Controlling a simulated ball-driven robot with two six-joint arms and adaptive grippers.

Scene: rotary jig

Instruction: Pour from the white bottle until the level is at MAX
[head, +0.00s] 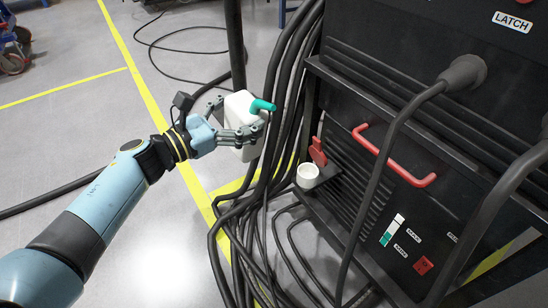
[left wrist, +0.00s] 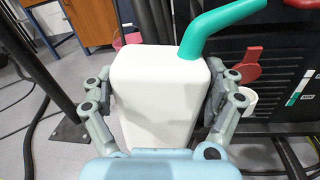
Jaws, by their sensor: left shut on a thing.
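My left gripper (head: 240,132) is shut on the white bottle (head: 237,108), which has a bent teal spout (head: 262,105). In the left wrist view the fingers grip both sides of the bottle (left wrist: 150,95), and the spout (left wrist: 222,25) points up and right. The bottle looks roughly upright, apart from the white filler cup (head: 308,174) on the black machine, which lies to its right and lower. A red flap (head: 318,152) stands raised beside the cup. The level gauge (head: 392,230) is green at the bottom and white above, with small labels alongside. My right gripper is not in view.
The black machine (head: 350,85) fills the right side, with a red handle (head: 394,156) and a thick cable (head: 385,150) crossing its front. Black hoses (head: 283,110) hang between the bottle and the machine. Grey floor (head: 165,235) is open at lower left.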

